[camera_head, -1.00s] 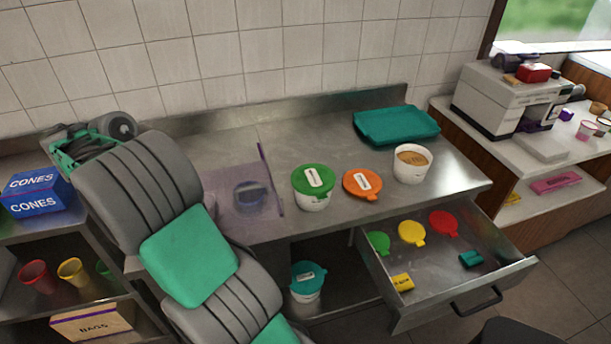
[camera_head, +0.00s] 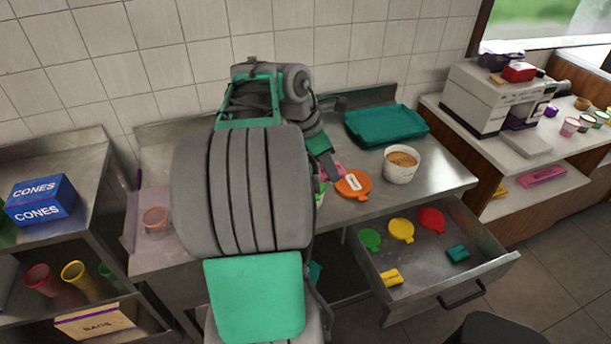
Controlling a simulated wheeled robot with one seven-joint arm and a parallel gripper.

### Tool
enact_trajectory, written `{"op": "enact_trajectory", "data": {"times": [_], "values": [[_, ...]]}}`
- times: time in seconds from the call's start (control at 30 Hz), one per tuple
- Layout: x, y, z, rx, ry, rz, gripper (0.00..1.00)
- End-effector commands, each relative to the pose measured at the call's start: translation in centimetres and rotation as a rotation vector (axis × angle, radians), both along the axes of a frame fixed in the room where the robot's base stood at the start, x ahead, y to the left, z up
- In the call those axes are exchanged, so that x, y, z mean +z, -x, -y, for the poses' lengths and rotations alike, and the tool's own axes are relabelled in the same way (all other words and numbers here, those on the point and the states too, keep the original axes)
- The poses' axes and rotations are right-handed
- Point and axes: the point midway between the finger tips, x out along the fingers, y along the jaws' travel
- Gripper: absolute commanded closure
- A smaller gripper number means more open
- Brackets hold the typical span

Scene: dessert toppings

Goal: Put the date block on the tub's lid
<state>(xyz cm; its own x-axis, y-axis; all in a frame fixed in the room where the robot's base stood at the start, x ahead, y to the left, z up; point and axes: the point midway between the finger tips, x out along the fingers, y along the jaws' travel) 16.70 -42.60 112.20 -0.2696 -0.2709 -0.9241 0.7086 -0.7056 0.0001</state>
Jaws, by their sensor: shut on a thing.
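My gripper (camera_head: 328,168) is over the counter, just left of the orange lid. It is shut on a small pink block (camera_head: 337,171), which shows only in part; I cannot read any marking on it. The tub with the green lid (camera_head: 321,190) is almost wholly hidden behind my arm, with only a sliver of it showing beside the gripper. I cannot tell whether the block touches that lid. The orange lid (camera_head: 353,185), with a white label, lies on the counter. An open white tub (camera_head: 401,168) with brown contents stands to its right.
A teal tray (camera_head: 386,127) lies at the back of the counter. The open drawer (camera_head: 440,278) holds green, yellow and red lids, a yellow block (camera_head: 391,278) and a teal block (camera_head: 457,253). A see-through purple panel (camera_head: 135,232) stands at left.

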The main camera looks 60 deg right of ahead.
Motion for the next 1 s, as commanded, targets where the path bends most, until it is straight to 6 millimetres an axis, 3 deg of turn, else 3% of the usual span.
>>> {"op": "enact_trajectory", "data": {"times": [0.2,0.4,0.6,0.77,1.0], "values": [[-2.9,-5.5,3.3,0.001,-0.003,-0.003,0.95],[-6.8,-8.0,4.9,-0.002,-0.001,-0.001,0.95],[-8.8,-9.4,5.7,-0.001,-0.002,-0.002,0.95],[-11.3,-9.2,5.6,-0.003,-0.001,-0.001,0.95],[-11.6,-9.2,5.7,-0.003,0.001,0.001,0.95]]}}
